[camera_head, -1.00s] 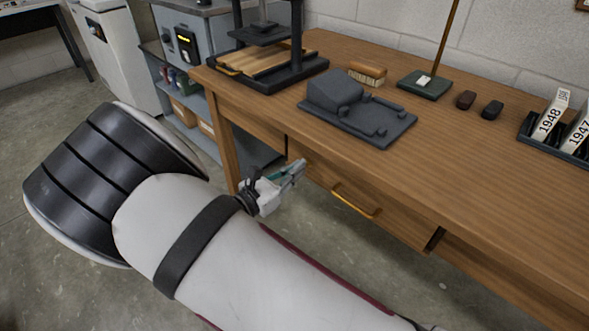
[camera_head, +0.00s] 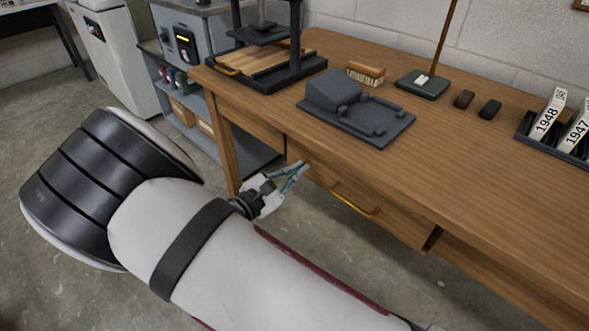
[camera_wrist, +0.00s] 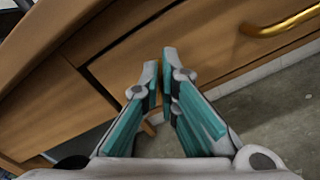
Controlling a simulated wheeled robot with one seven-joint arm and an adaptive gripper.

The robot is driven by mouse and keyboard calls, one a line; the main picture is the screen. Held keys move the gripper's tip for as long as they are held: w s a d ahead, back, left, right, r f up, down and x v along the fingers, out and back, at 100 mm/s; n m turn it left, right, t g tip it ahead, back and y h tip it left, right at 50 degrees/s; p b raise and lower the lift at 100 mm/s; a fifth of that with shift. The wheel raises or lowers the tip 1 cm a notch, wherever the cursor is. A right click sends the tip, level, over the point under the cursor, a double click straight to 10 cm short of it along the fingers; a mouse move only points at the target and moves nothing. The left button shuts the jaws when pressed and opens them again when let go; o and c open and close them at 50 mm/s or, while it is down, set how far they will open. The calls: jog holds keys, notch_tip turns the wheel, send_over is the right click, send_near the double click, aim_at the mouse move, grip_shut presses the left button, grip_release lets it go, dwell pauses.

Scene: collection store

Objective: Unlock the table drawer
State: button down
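The table drawer (camera_head: 391,222) is closed in the wooden table's front, with a brass bar handle (camera_head: 355,202). In the wrist view the drawer front (camera_wrist: 200,35) looks tilted, and the handle (camera_wrist: 280,24) is at upper right. My gripper (camera_head: 304,165) is at the drawer's left part, left of the handle. In the wrist view the fingertips (camera_wrist: 160,62) are close together, with a narrow gap, in front of the drawer's lower left area. A small brass-coloured spot (camera_head: 308,160) shows by the tips. I cannot make out a key or lock; the fingers may hide them.
On the tabletop (camera_head: 480,185) are a dark grey stand (camera_head: 385,130), a brush (camera_head: 366,72), a press (camera_head: 290,75) and a rack of numbered tags (camera_head: 550,140). A shelf unit (camera_head: 205,105) stands behind the table's left end. Floor before the drawer is free.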

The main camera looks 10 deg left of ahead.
jog(key=m, duration=0.2)
jog(key=m+b, duration=0.1)
jog(key=m, duration=0.3)
jog(key=shift+s+d+f+m, duration=0.15)
jog(key=shift+f+m, duration=0.15)
jog(key=shift+f, duration=0.05)
jog(key=m+b, duration=0.2)
jog(key=m, duration=0.3)
jog(key=shift+f, duration=0.2)
jog(key=shift+d, duration=0.1)
jog(key=c, duration=1.8)
grip_release()
jog(key=shift+c, duration=0.2)
jog(key=v, duration=1.2)
